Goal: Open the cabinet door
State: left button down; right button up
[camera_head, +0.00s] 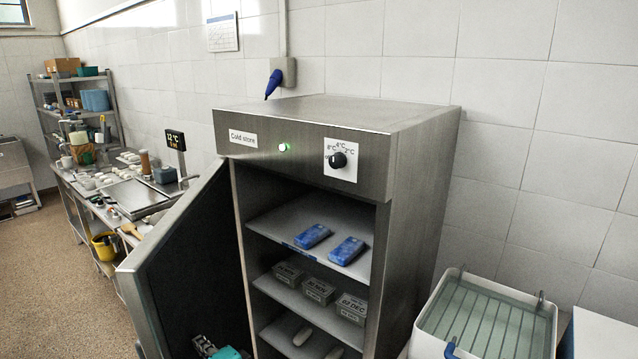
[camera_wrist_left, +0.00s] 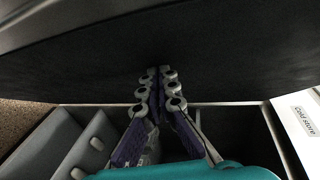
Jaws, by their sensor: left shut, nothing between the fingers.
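The steel cabinet (camera_head: 415,190), labelled "Cold store", stands in the middle of the head view. Its door (camera_head: 185,265) is swung wide open to the left, with the dark inner face showing. My left gripper (camera_head: 202,343) is low at the bottom edge of the head view, in front of the door's inner face. In the left wrist view my left gripper (camera_wrist_left: 158,76) is shut and empty, its fingertips at or close to the dark door panel (camera_wrist_left: 230,65); I cannot tell if they touch. My right gripper is not in view.
Inside the cabinet are blue packs (camera_head: 347,250), labelled containers (camera_head: 318,290) and pale items (camera_head: 302,336) on shelves. A white basin (camera_head: 437,322) stands to the right. A cluttered bench (camera_head: 75,190) lies left, beyond the door. Open floor (camera_head: 45,270) shows at left.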

pick_arm(q)
jog(key=w+a+b, duration=0.2)
jog(key=w+a, duration=0.1)
jog(key=a, duration=2.2)
jog(key=w+a, duration=1)
jog(key=a, duration=0.5)
jog(key=shift+a+b, duration=0.35)
jog(key=shift+b, duration=0.05)
jog(key=p+v, duration=0.2)
jog(key=v, duration=1.2)
jog(key=shift+s, duration=0.35)
